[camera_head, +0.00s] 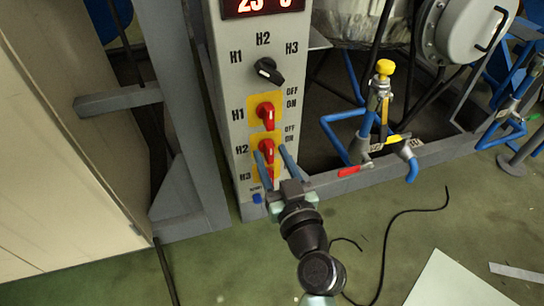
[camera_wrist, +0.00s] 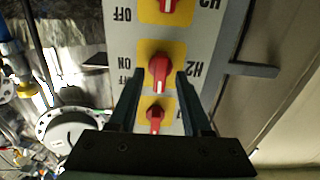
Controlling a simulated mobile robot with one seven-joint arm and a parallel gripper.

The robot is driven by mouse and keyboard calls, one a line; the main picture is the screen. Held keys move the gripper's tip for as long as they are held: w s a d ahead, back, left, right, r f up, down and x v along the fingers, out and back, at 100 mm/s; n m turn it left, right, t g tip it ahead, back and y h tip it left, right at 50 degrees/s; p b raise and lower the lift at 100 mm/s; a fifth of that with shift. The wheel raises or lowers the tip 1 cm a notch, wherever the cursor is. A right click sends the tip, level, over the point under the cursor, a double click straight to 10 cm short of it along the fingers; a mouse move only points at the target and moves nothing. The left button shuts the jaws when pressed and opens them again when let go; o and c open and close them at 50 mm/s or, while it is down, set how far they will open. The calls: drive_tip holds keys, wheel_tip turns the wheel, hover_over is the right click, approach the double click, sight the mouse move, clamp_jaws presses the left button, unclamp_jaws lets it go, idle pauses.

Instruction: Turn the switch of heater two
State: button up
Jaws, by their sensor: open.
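The heater two switch is a red knob on a yellow plate, labelled H2, on the front of a light grey control panel (camera_head: 221,75). It is the middle of three red knobs (camera_head: 267,148). In the wrist view, which sees the panel upside down, it is the centre knob (camera_wrist: 160,73). The knob's handle stands about upright. My gripper (camera_head: 270,153) is open, with one finger on each side of this knob; in the wrist view the fingertips (camera_wrist: 160,75) flank it. I cannot tell if they touch it.
The H1 knob (camera_head: 266,111) is above; the H3 knob (camera_wrist: 167,5) is below, mostly hidden in the head view. A black selector (camera_head: 269,70) sits higher up. Pipes with a yellow-capped valve (camera_head: 384,68) stand to the right, a grey frame post (camera_head: 185,110) to the left.

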drive_tip(key=shift+w+a, duration=0.1)
drive_tip(key=shift+w, duration=0.15)
clamp_jaws()
